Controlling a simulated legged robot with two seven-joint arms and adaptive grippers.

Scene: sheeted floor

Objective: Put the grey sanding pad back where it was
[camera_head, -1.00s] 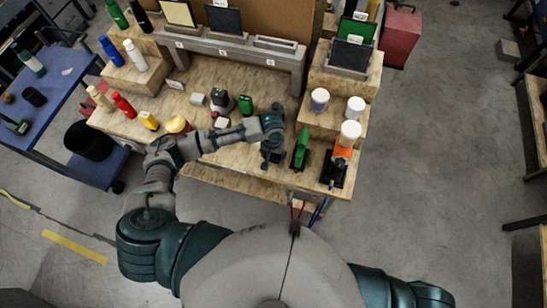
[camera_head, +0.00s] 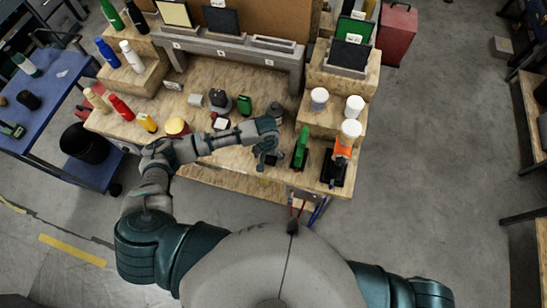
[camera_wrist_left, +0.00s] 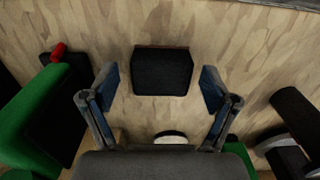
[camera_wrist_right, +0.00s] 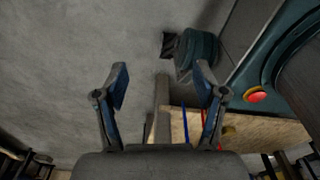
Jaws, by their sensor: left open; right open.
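A dark grey block with a thin brown edge, which looks like the sanding pad (camera_wrist_left: 162,71), lies flat on the wooden bench top in the left wrist view. My left gripper (camera_wrist_left: 160,88) is open above the bench, with a finger to each side of the pad and a gap on both sides. In the head view this gripper (camera_head: 268,158) is near the bench's front edge, and hides most of what lies under it. My right gripper (camera_wrist_right: 160,88) is open and empty, over the floor beside the bench.
A green tool (camera_head: 301,148) stands close right of my left gripper, and an orange tool (camera_head: 341,152) beyond it. A dark upright object (camera_head: 276,109) is behind the wrist. A sander (camera_head: 218,98) and green block (camera_head: 244,105) stand further left. Bare bench (camera_head: 225,174) lies in front.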

